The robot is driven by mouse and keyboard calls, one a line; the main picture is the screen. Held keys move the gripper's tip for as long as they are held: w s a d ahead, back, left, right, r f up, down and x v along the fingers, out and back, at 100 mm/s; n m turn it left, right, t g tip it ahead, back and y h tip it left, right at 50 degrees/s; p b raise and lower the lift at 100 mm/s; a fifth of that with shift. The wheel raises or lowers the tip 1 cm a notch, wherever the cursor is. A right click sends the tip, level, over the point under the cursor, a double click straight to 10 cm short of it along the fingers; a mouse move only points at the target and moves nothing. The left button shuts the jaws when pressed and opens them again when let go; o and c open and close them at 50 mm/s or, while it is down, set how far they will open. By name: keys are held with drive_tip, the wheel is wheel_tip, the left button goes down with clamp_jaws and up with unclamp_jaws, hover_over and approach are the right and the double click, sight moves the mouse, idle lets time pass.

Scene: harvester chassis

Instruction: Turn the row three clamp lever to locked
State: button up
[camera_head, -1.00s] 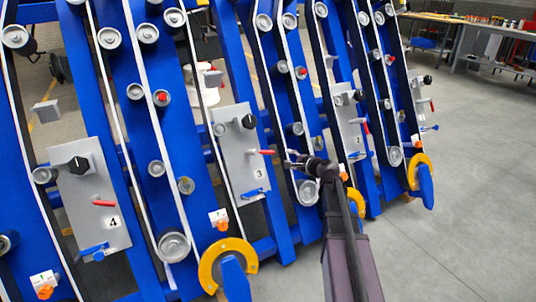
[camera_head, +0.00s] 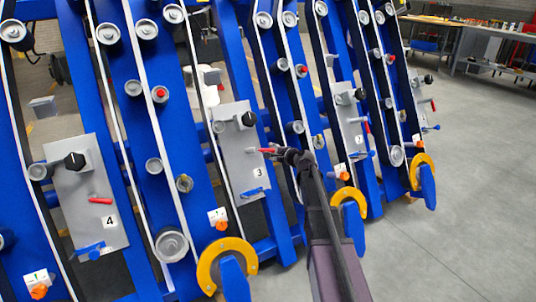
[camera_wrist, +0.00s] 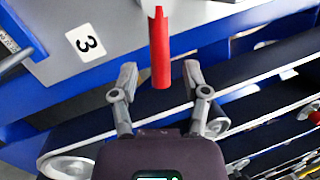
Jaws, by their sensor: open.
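The row three panel (camera_head: 236,135) is a grey plate marked 3 on a blue upright. Its red clamp lever (camera_head: 267,150) sticks out from the panel's right side. In the wrist view the red lever (camera_wrist: 159,50) points down between my fingers, and the number 3 label (camera_wrist: 86,42) lies to its left. My gripper (camera_wrist: 158,80) is open, with one finger on each side of the lever's free end. A gap shows on both sides, so neither finger appears to touch it. In the head view my gripper (camera_head: 276,152) is at the lever's tip, and its fingers are hard to make out.
A black knob (camera_head: 249,119) and a blue lever (camera_head: 251,194) sit on the same panel. Panel 4 (camera_head: 85,190) stands to the left, with more panels to the right. Yellow-hooked blue feet (camera_head: 226,262) jut out below. The floor (camera_head: 440,220) at right is clear.

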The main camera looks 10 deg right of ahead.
drive_tip(key=shift+x, duration=1.3)
clamp_jaws()
